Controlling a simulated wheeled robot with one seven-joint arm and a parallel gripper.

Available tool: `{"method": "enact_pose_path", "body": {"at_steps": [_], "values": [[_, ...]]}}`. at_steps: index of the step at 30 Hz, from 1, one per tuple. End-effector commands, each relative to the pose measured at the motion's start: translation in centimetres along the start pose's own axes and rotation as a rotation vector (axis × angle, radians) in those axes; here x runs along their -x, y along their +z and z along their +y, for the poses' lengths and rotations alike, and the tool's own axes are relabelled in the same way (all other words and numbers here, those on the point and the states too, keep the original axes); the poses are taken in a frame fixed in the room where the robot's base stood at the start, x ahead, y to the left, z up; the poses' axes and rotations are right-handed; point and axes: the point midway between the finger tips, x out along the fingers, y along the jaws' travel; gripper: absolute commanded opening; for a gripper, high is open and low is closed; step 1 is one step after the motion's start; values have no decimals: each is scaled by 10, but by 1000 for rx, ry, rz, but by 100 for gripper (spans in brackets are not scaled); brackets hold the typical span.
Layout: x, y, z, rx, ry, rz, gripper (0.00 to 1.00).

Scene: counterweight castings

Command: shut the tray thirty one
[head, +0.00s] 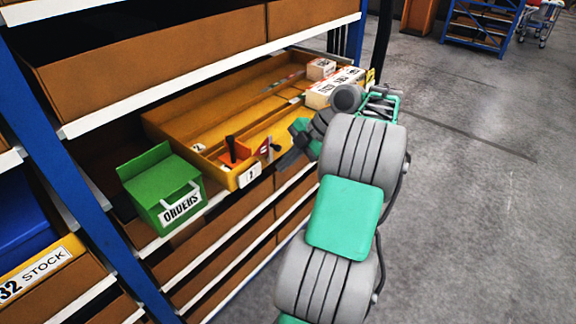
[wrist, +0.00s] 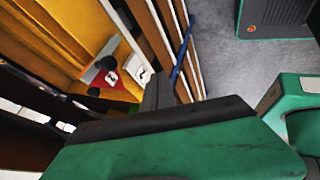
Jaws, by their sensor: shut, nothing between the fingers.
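A yellow-orange tray (head: 220,176) stands open on the middle shelf in the head view, its inside exposed. A white label (head: 249,175) is on its front; I cannot read its full number. The tray's yellow wall also shows in the wrist view (wrist: 75,30), with the label (wrist: 138,68) near the middle. My gripper (head: 288,158) is shut and empty, close to the tray's front just right of the label. In the wrist view its dark fingers (wrist: 158,92) are beside the label. I cannot tell whether they touch the tray.
A green ORDERS box (head: 162,190) stands left of the tray. An orange and black item (head: 234,152) lies inside the tray. White boxes (head: 335,86) are at the far right end. Blue rack posts (head: 75,200) stand at left; the grey floor (head: 480,200) is clear at right.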

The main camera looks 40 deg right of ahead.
Motion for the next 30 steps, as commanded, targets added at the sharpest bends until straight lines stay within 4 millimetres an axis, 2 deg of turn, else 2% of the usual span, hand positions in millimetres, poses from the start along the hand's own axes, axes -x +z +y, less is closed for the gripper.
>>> {"method": "enact_pose_path", "body": {"at_steps": [1, 7, 9, 15, 26, 30], "values": [[-15, 0, -1, 2, -1, 1, 0], [-55, -2, 0, 0, -3, 2, 0], [-58, -3, 14, 2, -1, 0, 0], [-70, -1, 34, 0, 0, -1, 0], [-73, 0, 36, -1, 0, -1, 0], [-84, -8, 50, 16, -9, 7, 0]]}}
